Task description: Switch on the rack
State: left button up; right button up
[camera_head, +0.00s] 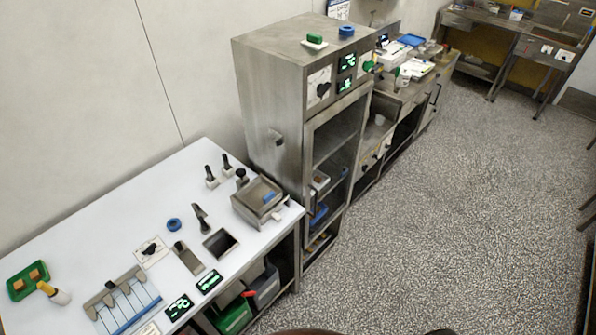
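A tall steel cabinet (268,78) with shelves behind a framed front stands in the middle of the camera_head view, and it may be the rack. Its upper front has a white plate with a dark round knob (323,90). Beside it are two lit displays, an upper one (347,62) and a lower one (345,86), with green characters too small to read. Neither gripper shows in this view.
Steel counters continue behind the cabinet. The speckled floor (440,200) is clear.

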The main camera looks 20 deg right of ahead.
aim_at(366, 66)
jog(key=z, duration=1.3)
jog(key=k, duration=0.6)
jog(key=z, duration=0.6)
jog(key=i, duration=1.45)
jog(key=z, duration=0.2)
